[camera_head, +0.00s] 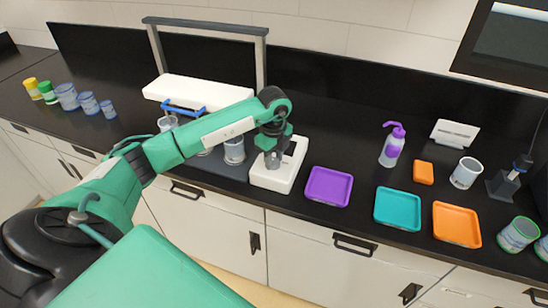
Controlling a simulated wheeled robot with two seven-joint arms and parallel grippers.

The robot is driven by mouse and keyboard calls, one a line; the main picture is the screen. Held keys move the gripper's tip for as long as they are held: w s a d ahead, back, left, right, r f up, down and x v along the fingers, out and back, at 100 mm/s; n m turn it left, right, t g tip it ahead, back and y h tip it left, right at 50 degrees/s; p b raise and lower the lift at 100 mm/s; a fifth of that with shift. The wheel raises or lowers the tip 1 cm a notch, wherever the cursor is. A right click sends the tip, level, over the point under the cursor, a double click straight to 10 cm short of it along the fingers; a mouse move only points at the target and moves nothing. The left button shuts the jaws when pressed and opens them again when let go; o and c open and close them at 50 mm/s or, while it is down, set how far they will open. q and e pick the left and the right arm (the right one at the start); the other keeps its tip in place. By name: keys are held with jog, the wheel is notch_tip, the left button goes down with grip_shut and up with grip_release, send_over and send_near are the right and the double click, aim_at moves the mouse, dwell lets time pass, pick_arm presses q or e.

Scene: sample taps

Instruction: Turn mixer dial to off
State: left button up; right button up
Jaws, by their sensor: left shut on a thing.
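The mixer (264,180) is a white box on the black counter, just left of the purple tray. My left arm reaches across from the left, and my left gripper (273,160) points down at the mixer's top. The gripper is shut on what appears to be the mixer dial; its fingers cover the dial, so the dial's setting cannot be read. My right gripper is not in view.
Purple (329,187), teal (397,209) and orange (457,225) trays lie to the right along the counter's front. A wash bottle (392,147) stands behind them. A white-topped stand (205,93) and glass jars (234,152) are left of the mixer.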

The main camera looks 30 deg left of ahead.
aim_at(274, 161)
pick_arm(q)
jog(key=shift+r, duration=0.1)
jog(key=o, duration=1)
jog(key=shift+c, duration=0.2)
notch_tip(274, 161, up, 14)
jog(key=b, duration=0.3)
